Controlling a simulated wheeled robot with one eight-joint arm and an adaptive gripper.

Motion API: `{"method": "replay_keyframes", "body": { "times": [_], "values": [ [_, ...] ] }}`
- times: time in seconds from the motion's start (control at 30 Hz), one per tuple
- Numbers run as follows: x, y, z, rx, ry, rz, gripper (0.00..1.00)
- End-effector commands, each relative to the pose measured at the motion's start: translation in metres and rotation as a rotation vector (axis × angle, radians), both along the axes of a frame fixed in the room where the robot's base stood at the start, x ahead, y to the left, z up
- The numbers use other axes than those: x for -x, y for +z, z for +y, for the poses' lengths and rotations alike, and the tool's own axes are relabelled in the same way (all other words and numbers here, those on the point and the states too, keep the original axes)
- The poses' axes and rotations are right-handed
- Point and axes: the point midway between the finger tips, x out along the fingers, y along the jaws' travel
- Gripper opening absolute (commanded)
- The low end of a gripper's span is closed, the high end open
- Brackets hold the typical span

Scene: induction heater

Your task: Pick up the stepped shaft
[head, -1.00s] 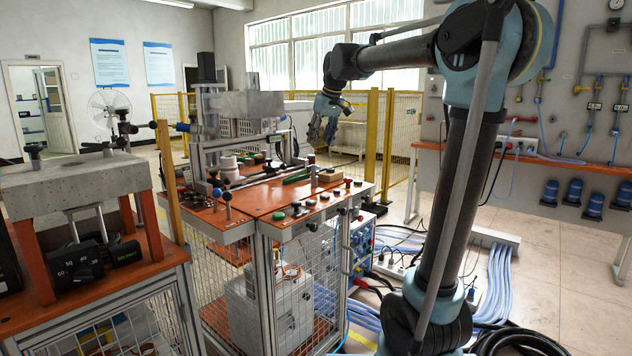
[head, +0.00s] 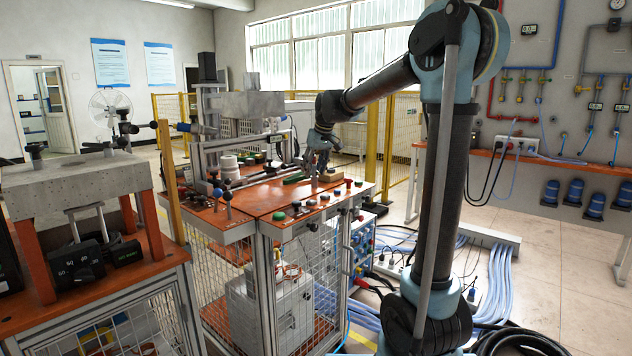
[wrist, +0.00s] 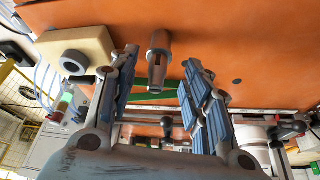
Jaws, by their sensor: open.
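The stepped shaft (wrist: 158,56) is a grey metal cylinder with a wide part and a narrower end. In the wrist view it shows between and beyond my fingertips, against the orange tabletop. In the head view the shaft (head: 314,184) stands upright on the orange table, its upper part hard to tell from my fingers. My gripper (wrist: 160,68) is open, with one finger on each side of the shaft and a gap to both. In the head view my gripper (head: 319,158) hangs directly over the shaft, pointing down.
A tan block (wrist: 92,42) with a dark round piece lies close beside the left finger. A green bar (wrist: 152,97) lies near the shaft. Several coloured push buttons (head: 297,204) line the table's front edge. The press frame (head: 240,104) stands behind to the left.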

Motion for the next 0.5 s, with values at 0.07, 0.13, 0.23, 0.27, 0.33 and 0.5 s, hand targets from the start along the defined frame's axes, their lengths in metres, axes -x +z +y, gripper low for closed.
{"method": "replay_keyframes", "body": {
  "times": [0.07, 0.13, 0.23, 0.27, 0.33, 0.5],
  "values": [
    [-0.005, -0.01, 0.001, 0.0, 0.0, 0.0, 0.44],
    [-0.01, -0.019, 0.003, 0.0, 0.0, 0.0, 0.44],
    [-0.014, -0.031, 0.005, 0.0, 0.0, 0.0, 0.44],
    [-0.015, -0.033, 0.006, 0.0, 0.0, 0.0, 0.44],
    [-0.016, -0.038, 0.007, 0.0, 0.0, 0.0, 0.44],
    [-0.017, -0.041, 0.007, 0.0, 0.0, 0.0, 0.44]
  ]
}}
